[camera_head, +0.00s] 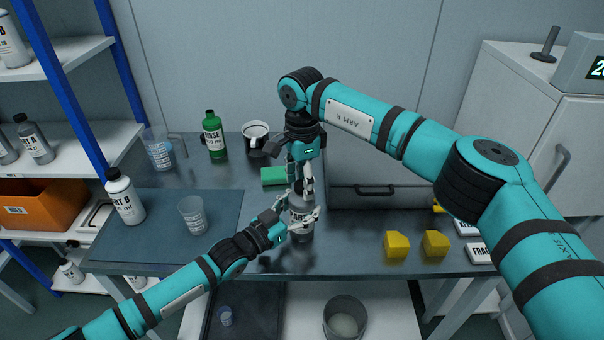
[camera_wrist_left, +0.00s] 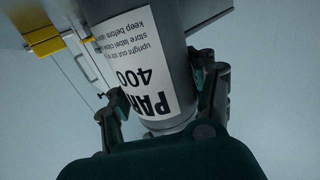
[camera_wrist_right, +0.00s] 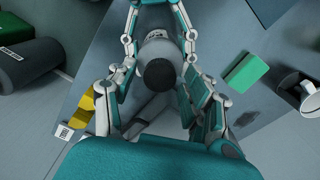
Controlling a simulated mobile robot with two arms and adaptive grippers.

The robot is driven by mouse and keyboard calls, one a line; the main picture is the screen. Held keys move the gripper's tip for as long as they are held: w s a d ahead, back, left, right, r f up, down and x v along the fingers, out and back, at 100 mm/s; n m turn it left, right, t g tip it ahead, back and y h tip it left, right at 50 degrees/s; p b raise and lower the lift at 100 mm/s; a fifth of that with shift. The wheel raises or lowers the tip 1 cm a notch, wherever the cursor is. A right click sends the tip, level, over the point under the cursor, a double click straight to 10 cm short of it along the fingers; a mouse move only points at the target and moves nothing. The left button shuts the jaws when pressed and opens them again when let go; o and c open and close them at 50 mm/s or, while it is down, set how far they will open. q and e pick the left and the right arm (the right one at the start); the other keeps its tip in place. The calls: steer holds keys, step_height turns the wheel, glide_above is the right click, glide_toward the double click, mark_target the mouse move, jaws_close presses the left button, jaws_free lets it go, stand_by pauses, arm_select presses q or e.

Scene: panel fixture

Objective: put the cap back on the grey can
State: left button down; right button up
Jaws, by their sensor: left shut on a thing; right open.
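The grey can (camera_head: 300,231) with a white label is upright at the middle of the bench, near its front edge. My left gripper (camera_head: 299,214) is shut around its upper body; the label also shows close up in the left wrist view (camera_wrist_left: 150,84). I cannot tell whether the can's base touches the bench. In the right wrist view a dark round cap (camera_wrist_right: 159,74) is over the top of the can (camera_wrist_right: 158,46). My right gripper (camera_wrist_right: 157,82) is open, pointing down, its fingers on either side of the cap without gripping it. How firmly the cap sits is hidden.
A green block (camera_head: 274,176) lies just behind the can. A mug (camera_head: 256,138), a green bottle (camera_head: 213,137) and beakers stand further back and left. Two yellow blocks (camera_head: 397,244) lie right of the can.

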jaws_close()
steer(key=m, duration=0.3)
steer(key=shift+m, duration=0.3)
steer(key=m, duration=1.4)
steer(key=shift+m, duration=0.3)
steer(key=shift+o, duration=0.6)
jaws_free()
